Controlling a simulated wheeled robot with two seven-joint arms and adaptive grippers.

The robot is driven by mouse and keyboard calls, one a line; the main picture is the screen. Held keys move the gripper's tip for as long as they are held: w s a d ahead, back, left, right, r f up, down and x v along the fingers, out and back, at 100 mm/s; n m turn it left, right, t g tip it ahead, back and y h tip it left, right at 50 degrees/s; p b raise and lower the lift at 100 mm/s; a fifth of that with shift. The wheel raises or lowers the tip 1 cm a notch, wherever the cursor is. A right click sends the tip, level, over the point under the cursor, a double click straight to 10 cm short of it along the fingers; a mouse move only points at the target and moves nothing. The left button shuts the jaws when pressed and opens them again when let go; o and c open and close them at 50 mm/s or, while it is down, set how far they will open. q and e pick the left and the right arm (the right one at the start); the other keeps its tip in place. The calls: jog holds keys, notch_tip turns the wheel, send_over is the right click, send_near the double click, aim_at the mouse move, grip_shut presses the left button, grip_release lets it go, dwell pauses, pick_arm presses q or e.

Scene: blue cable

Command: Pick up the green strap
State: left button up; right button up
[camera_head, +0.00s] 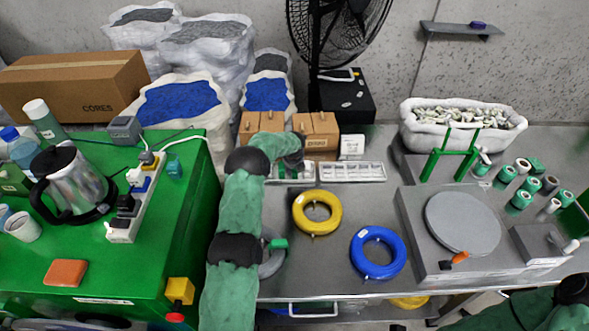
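My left arm reaches up the middle, and its gripper end (292,167) is over the left metal tray (308,178). The fingers are small and partly hidden by the wrist, so I cannot tell if they are open or hold anything. I cannot clearly make out a green strap; the arm may cover it. A small green piece (278,243) shows at the grey coil (272,262), beside my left forearm. My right arm shows only in the bottom right corner, with its gripper out of view.
A yellow coil (317,213) and a blue coil (378,253) lie on the grey table. Cardboard boxes (317,131) stand behind the trays. A turntable (462,223) and several green rolls (522,199) are right. A kettle (72,184) and power strip (130,222) are left.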

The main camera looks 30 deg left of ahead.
pick_arm(q)
jog(key=c, duration=0.6)
jog(key=shift+r, duration=0.15)
